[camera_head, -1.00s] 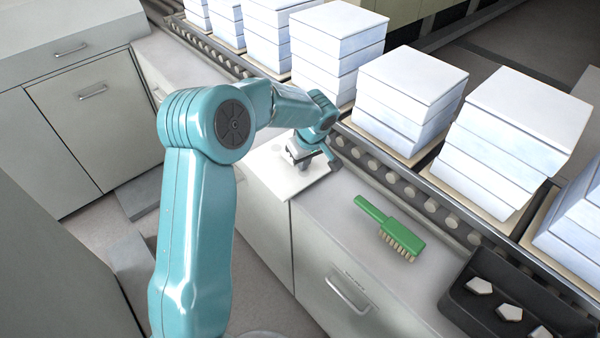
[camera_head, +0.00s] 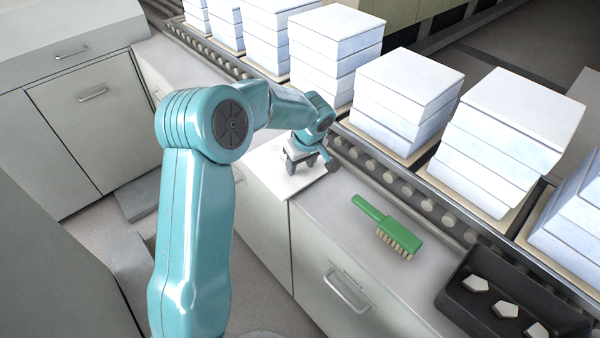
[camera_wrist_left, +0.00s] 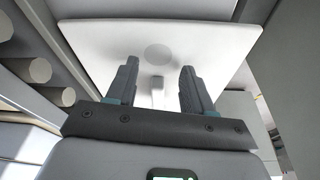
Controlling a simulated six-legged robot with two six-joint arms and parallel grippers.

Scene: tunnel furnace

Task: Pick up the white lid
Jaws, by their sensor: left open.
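The white lid (camera_head: 276,182) is a flat, square plate lying on the counter, left of the green brush. In the left wrist view the lid (camera_wrist_left: 95,45) fills the upper middle, with a pale round mark and a small grey upright piece, perhaps its handle, showing between my fingers. My left gripper (camera_head: 306,163) is just above the lid, fingers apart and empty. In the left wrist view my left gripper (camera_wrist_left: 159,72) has one dark finger on each side of the small piece. I cannot tell whether the fingers touch the lid. My right gripper is not in view.
A green brush (camera_head: 398,233) lies on the counter (camera_head: 345,215). A dark tray (camera_head: 452,300) with several white pieces stands at the lower right. A roller conveyor (camera_head: 410,190) with tall white stacks (camera_head: 405,85) runs close behind the lid.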

